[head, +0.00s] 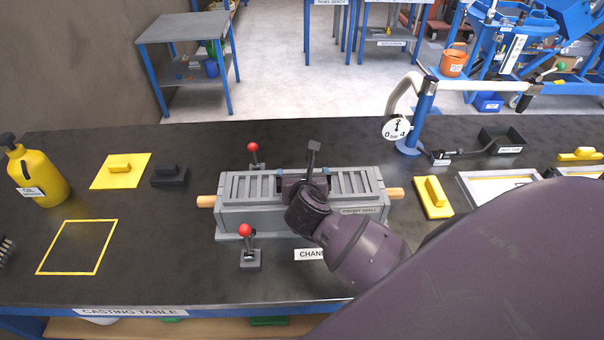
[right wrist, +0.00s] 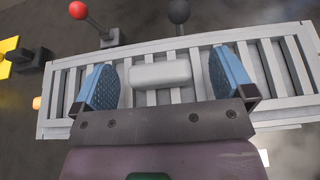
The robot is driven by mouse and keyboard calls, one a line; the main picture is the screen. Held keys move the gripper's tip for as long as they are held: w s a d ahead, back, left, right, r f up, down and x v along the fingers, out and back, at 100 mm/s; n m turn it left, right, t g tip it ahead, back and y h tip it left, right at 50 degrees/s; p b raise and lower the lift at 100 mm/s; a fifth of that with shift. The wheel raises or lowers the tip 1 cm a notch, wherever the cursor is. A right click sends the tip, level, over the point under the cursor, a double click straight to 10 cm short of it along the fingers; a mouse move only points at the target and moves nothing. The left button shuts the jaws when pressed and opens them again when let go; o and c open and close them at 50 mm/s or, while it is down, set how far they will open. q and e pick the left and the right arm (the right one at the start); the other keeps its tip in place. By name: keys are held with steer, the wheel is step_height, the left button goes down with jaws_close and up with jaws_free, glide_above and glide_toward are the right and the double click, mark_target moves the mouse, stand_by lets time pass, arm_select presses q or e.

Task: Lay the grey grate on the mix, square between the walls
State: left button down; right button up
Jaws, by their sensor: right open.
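The grey slotted grate (head: 252,186) lies lengthwise along the top of the grey mould (head: 262,219), between its long walls as far as I can see. It looks parallel to the front wall in the head view. The mix under it is hidden. My right gripper (head: 303,184) is over the middle of the grate. In the right wrist view its two blue-padded fingers (right wrist: 163,80) stand apart on either side of the grate's pale grip block (right wrist: 160,73), with gaps visible on both sides. My left gripper is out of view.
Red-knobbed clamps stand behind (head: 253,155) and in front (head: 248,248) of the mould. Wooden ends (head: 395,193) stick out at its sides. A yellow float (head: 433,197) and a gauge post (head: 422,120) stand to the right.

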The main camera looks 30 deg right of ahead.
steer(key=v, duration=1)
steer(key=shift+a, duration=0.1)
